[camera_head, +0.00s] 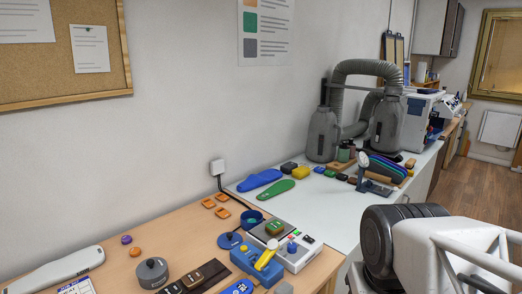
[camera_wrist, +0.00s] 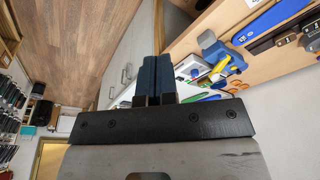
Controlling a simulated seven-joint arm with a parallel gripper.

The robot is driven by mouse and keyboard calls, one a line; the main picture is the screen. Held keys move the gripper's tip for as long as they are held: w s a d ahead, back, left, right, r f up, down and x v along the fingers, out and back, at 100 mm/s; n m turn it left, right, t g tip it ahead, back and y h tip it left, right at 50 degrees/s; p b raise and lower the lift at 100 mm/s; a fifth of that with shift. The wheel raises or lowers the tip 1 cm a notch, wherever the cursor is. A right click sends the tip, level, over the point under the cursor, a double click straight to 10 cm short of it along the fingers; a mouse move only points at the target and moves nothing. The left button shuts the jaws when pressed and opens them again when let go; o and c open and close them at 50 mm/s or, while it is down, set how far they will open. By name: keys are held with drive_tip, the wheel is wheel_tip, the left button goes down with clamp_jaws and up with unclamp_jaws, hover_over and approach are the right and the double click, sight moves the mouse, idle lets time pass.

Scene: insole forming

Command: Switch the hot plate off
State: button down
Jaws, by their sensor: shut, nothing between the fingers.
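The hot plate (camera_head: 296,255) is a light grey box on the wooden bench in the head view. The hot plate is partly seen beyond the fingers there, too small to read.
A blue and yellow device (camera_head: 257,263) stands close in front of the hot plate. A blue disc-based tool (camera_head: 230,241) and a blue cup (camera_head: 252,219) are to its left. Blue insoles (camera_head: 259,179) and a green one (camera_head: 275,193) lie on the white table behind.

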drive_tip(key=shift+s+f, duration=0.15)
drive_tip(key=shift+s, duration=0.2)
drive_tip(key=shift+w, duration=0.1)
drive_tip(key=n+g+y, duration=0.1)
drive_tip(key=n+g, duration=0.1)
drive_tip(key=n, duration=2.5)
hover_over(307, 236)
drive_tip(key=s+d, duration=0.1)
drive_tip(key=s, duration=0.1)
wheel_tip(307, 236, down, 6)
drive_tip(key=shift+w+d, duration=0.2)
drive_tip(key=shift+w, duration=0.05)
drive_tip(key=f, duration=0.9)
drive_tip(key=w+a+f, duration=0.1)
drive_tip(key=f, duration=0.3)
drive_tip(key=shift+a+f, duration=0.1)
drive_tip(key=shift+f, duration=0.25)
